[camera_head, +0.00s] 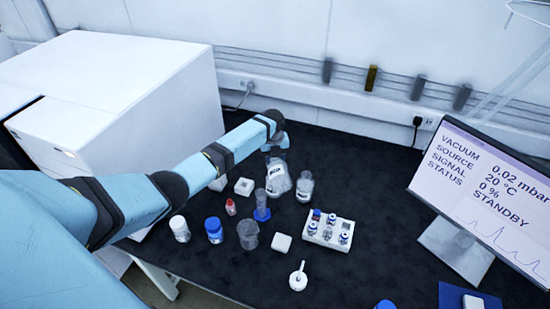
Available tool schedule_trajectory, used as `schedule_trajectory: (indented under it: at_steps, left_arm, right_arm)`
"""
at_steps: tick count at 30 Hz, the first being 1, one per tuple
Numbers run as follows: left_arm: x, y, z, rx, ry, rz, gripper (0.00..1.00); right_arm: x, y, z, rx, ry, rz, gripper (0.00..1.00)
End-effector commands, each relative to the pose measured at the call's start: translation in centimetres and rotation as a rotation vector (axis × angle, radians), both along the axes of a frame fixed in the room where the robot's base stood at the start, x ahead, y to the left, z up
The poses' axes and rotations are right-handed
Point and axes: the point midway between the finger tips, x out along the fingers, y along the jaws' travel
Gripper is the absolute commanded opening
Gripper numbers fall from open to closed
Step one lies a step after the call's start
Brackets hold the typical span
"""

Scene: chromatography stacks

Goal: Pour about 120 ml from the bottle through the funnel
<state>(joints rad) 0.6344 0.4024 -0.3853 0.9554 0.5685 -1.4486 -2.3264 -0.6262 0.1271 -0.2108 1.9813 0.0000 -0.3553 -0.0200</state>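A clear bottle with a white label (279,184) stands near the middle of the bench, its upper end partly hidden by my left gripper (275,152). The gripper is at the bottle's top; its fingers are too small and covered to show whether they are closed on it. The bottle looks slightly tilted. Just left and in front of it is a narrow clear vessel with a blue foot (262,212). A second clear vessel with a pale label (305,187) stands to the right. I cannot make out the funnel for certain. My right gripper is not in view.
A clear beaker (248,236), a blue-capped jar (214,230), a white-capped jar (180,229) and a vial rack (316,240) stand in front. A large white instrument (130,90) is left, a monitor (485,195) right. Dark bench around the rack's right is clear.

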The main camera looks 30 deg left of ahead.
Motion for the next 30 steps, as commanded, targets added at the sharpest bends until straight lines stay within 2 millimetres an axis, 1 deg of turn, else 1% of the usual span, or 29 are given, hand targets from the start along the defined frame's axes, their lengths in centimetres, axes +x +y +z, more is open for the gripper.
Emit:
schedule_trajectory:
  at_steps: [11, 20, 27, 30]
  left_arm:
    - [-0.1, -0.1, 0.1, 0.016, -0.017, -0.001, 0.0]
    - [-0.5, -0.5, 0.8, 0.167, -0.175, -0.003, 0.0]
    - [-0.9, -0.9, 2.4, 0.337, -0.354, -0.004, 0.0]
    - [-0.9, -1.0, 2.6, 0.359, -0.38, -0.001, 0.0]
  right_arm:
    - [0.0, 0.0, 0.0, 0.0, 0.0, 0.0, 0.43]
    - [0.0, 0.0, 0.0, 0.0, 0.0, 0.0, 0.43]
    - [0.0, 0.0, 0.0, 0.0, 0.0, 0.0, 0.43]
    - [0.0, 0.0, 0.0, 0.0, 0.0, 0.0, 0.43]
